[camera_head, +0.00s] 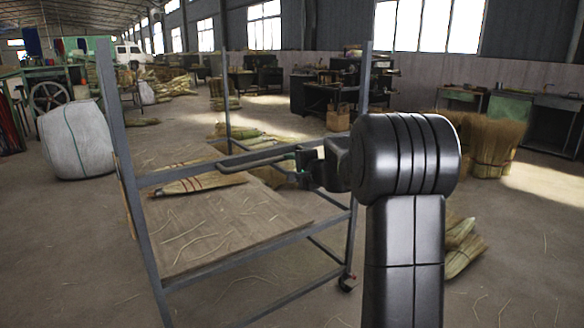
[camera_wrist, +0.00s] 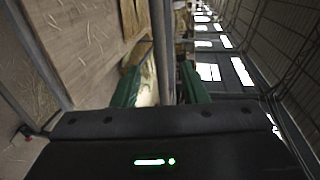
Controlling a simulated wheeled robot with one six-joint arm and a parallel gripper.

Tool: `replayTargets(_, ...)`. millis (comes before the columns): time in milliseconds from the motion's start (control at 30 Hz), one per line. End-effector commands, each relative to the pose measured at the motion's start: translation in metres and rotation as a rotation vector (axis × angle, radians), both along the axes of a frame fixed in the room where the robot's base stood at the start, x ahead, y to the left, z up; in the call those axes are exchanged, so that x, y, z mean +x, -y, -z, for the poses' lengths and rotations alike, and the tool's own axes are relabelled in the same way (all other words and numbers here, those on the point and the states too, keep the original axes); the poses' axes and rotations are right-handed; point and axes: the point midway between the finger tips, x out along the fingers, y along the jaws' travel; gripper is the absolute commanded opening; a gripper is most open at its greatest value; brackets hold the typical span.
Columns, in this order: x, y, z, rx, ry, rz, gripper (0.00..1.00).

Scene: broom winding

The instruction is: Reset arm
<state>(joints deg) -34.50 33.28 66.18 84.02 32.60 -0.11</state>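My arm rises on the right of the head view and bends left at a thick black joint. My gripper (camera_head: 291,157) is at the upper bar of a grey metal cart (camera_head: 245,157), near the bar's right part. In the wrist view my gripper (camera_wrist: 158,86) shows two green fingers standing apart. A grey bar (camera_wrist: 160,40) of the cart shows in the gap between them. I cannot tell whether the fingers touch the bar. A straw broom (camera_head: 205,184) with reddish stitching lies on the cart's wooden shelf (camera_head: 215,225), left of my gripper.
The cart's tall posts (camera_head: 130,180) stand on both sides of the shelf. Straw bundles lie on the floor behind it and to its right (camera_head: 462,247). A white sack (camera_head: 76,140) stands at left. Workbenches line the back wall. Floor in front of the cart is mostly clear.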

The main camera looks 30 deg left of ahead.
Motion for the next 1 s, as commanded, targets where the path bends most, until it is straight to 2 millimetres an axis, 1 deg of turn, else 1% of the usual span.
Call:
replayTargets(367, 0.0, 0.0, 0.0, 0.0, 0.0, 0.0, 0.4)
replayTargets(533, 0.003, -0.008, 0.002, -0.001, -0.001, 0.0, 0.4)
replayTargets(667, 0.01, -0.023, 0.005, -0.001, -0.001, -0.001, 0.4)
replayTargets(1000, 0.031, -0.075, 0.016, -0.002, -0.001, 0.0, 0.4)
